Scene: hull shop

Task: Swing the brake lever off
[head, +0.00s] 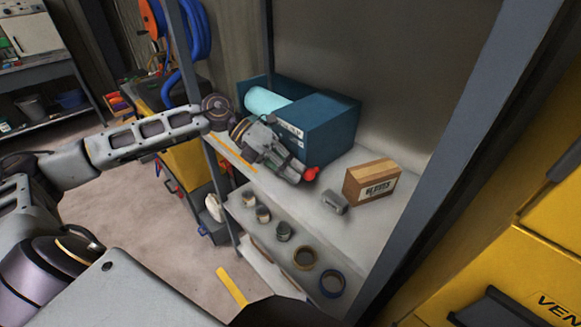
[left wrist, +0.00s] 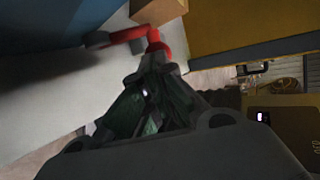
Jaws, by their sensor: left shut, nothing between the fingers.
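The brake lever shows as a red knob (head: 311,174) at the front lower corner of the dark blue dispenser box (head: 325,128), which stands on a pale shelf. In the left wrist view the red lever (left wrist: 130,34) runs sideways from a grey hub and bends at its right end, just ahead of my fingertips. My left gripper (head: 296,174) is shut with nothing between its fingers. Its tips are close beside the lever's red end; I cannot tell whether they touch. In the left wrist view the shut fingers (left wrist: 156,66) partly cover that end. My right gripper is not in view.
A light-blue roll (head: 265,101) lies in the dispenser. A cardboard box (head: 371,181) and a small grey object (head: 335,201) stand right of the lever. A grey post (head: 455,150) bounds the right side.

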